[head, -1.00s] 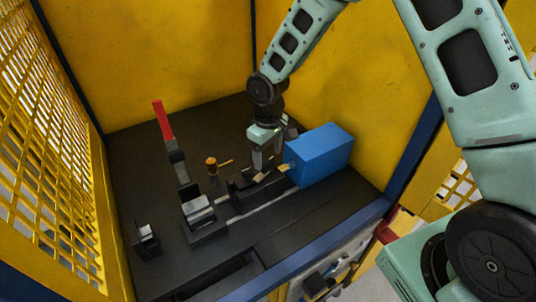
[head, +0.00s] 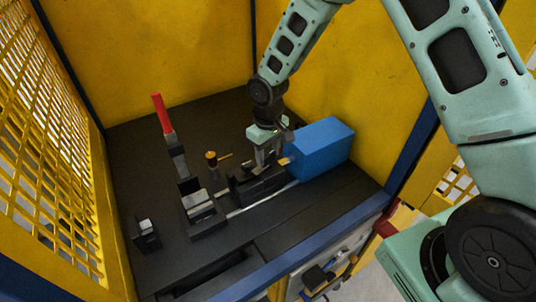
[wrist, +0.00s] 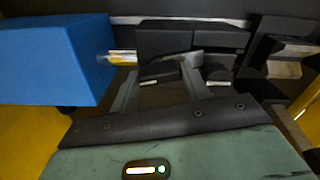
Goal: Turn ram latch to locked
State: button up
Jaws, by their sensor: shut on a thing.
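My gripper (head: 265,163) points down into a dark slide assembly (head: 258,187) on the bench, just left of the blue block (head: 322,148). Its fingers are shut on a small dark part (wrist: 160,72) of this assembly, seen between them in the wrist view. I take this part for the ram latch, but the fingers hide much of it and its exact angle cannot be told. A pale yellow and silver piece (wrist: 122,57) lies between the blue block (wrist: 55,60) and the fingers. A small orange knob with a side lever (head: 212,160) stands left of the gripper.
A red-handled lever (head: 162,113) stands upright at left. A dark fixture with a pale top (head: 199,203) and a smaller block (head: 146,232) stand nearer the front left. Yellow walls and a mesh panel (head: 45,140) enclose the bench.

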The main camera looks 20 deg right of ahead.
aim_at(268, 154)
jog(key=shift+f+m+b, duration=0.2)
jog(key=shift+m+b, duration=0.55)
jog(key=shift+m, duration=0.25)
jog(key=shift+r+m, duration=0.2)
jog(key=shift+m, duration=0.3)
jog(key=o, duration=1)
jog(key=shift+r, duration=0.1)
notch_tip(268, 154, up, 17)
jog(key=b, duration=0.4)
jog(key=shift+r, duration=0.15)
